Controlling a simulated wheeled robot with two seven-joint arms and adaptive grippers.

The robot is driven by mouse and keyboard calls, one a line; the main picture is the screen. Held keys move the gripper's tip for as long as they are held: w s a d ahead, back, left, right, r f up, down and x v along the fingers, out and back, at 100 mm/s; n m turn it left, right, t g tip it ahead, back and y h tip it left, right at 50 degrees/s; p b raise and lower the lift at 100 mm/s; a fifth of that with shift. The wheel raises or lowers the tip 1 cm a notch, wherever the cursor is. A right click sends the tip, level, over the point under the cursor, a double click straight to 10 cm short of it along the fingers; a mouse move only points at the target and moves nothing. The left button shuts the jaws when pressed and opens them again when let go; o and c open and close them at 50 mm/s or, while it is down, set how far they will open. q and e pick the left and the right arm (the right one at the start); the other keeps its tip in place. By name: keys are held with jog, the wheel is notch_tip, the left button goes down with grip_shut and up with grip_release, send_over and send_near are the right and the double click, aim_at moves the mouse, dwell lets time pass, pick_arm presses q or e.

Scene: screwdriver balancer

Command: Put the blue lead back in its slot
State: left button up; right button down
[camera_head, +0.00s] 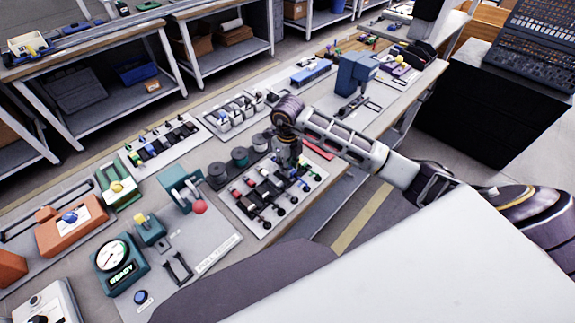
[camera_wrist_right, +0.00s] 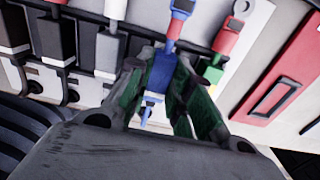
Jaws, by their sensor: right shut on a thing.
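My right gripper (camera_head: 288,158) is over the far end of a white panel (camera_head: 228,198) with rows of plugs and leads in several colours. In the right wrist view the right gripper (camera_wrist_right: 158,88) has its green-padded fingers shut on a blue lead (camera_wrist_right: 160,72). The blue body is between the fingertips, and a blue end shows below, between the fingers. A red and blue piece is just above it. I cannot tell whether the lead is seated in a slot. My left gripper is not in view.
In the right wrist view, black and white plugs (camera_wrist_right: 60,45) stand close on the left and a red and green one (camera_wrist_right: 213,70) on the right. Spools (camera_head: 239,156) and a red-knobbed lever (camera_head: 199,207) stand left of the panel. A gauge (camera_head: 113,253) is nearer.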

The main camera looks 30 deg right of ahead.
jog(key=shift+f, duration=0.2)
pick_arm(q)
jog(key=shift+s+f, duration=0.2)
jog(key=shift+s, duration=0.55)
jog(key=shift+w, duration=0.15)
pick_arm(e)
jog(key=shift+f, duration=0.1)
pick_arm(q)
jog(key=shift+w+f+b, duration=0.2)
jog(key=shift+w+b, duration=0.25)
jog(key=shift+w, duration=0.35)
pick_arm(e)
jog(key=shift+f, duration=0.3)
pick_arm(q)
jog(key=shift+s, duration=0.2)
